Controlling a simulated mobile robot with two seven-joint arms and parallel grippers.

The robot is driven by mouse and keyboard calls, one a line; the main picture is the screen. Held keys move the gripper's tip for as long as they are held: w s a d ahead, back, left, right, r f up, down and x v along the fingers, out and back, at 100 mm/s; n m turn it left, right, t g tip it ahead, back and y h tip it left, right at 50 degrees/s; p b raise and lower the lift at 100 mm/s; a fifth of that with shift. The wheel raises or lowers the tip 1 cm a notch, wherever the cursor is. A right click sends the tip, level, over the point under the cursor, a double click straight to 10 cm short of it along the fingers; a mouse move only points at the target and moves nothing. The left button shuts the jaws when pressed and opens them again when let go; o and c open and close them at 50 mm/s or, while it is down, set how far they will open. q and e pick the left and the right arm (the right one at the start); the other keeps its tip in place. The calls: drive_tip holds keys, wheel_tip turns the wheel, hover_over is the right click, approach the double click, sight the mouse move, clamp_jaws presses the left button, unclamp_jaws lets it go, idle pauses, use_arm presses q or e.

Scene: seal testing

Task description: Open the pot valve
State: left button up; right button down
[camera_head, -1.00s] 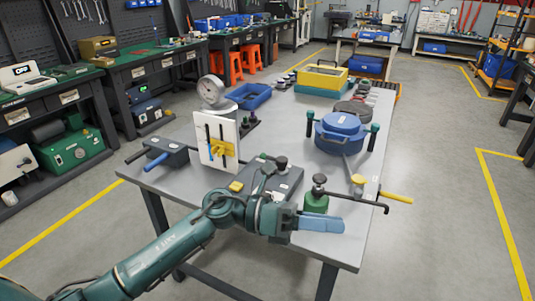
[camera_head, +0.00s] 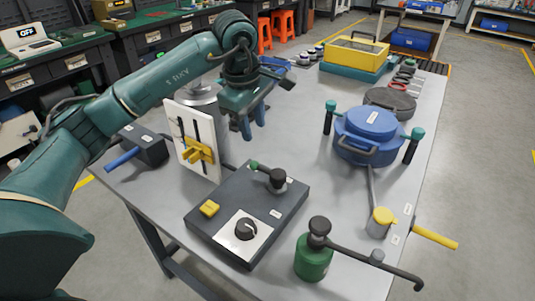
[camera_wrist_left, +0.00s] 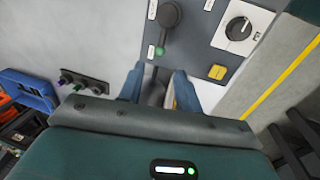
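A blue lidded pot (camera_head: 368,135) with two teal-topped side clamps stands on the right of the table in the head view. A thin grey pipe runs from it toward the front, to a small grey fitting with a yellow cap (camera_head: 383,216). A lever with a yellow grip (camera_head: 435,237) reaches past the table's right edge. I cannot tell which of these is the pot valve. My left gripper (camera_head: 253,122) points down above the table, left of the pot and apart from it. In the left wrist view its blue fingers (camera_wrist_left: 160,88) are apart. My right gripper is not in view.
A dark control box (camera_head: 250,205) with a knob, yellow switch and green-tipped lever lies at the table's middle. A green bottle (camera_head: 313,258) with a dark arm stands in front. A white board (camera_head: 196,140) stands near my left arm. A yellow box (camera_head: 355,52) sits behind.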

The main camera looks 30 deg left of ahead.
sight(262, 167)
use_arm(q)
drive_tip(key=f, duration=0.4)
drive_tip(key=w+f, duration=0.1)
drive_tip(key=f, duration=0.3)
drive_tip(key=w+f, duration=0.1)
drive_tip(key=f, duration=0.3)
drive_tip(key=shift+d+f, duration=0.1)
drive_tip(key=shift+d, duration=0.1)
clamp_jaws()
